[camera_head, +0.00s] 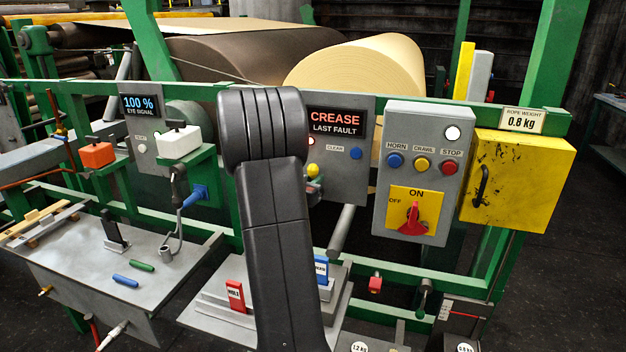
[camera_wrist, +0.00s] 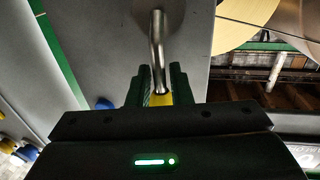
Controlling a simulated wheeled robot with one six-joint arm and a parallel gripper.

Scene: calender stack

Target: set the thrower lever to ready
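A bent metal rod (camera_wrist: 157,45) with a yellow grip (camera_wrist: 160,98) stands out from a grey panel (camera_wrist: 105,40) in the wrist view. It looks like the thrower lever, but no label for it can be read. My gripper (camera_wrist: 160,88) has its two dark fingers close together, one on each side of the yellow grip, seemingly touching it. In the head view my own arm covers the gripper and most of the lever. A yellow knob (camera_head: 313,170) shows just right of my arm. The lever's marked positions are hidden.
The CREASE display panel (camera_head: 355,120) is right of my arm. Further right are the grey switch box (camera_head: 425,180) and the yellow box (camera_head: 520,180). A white-topped block (camera_head: 178,142) and green rails stand left. Paper rolls (camera_head: 365,70) lie behind.

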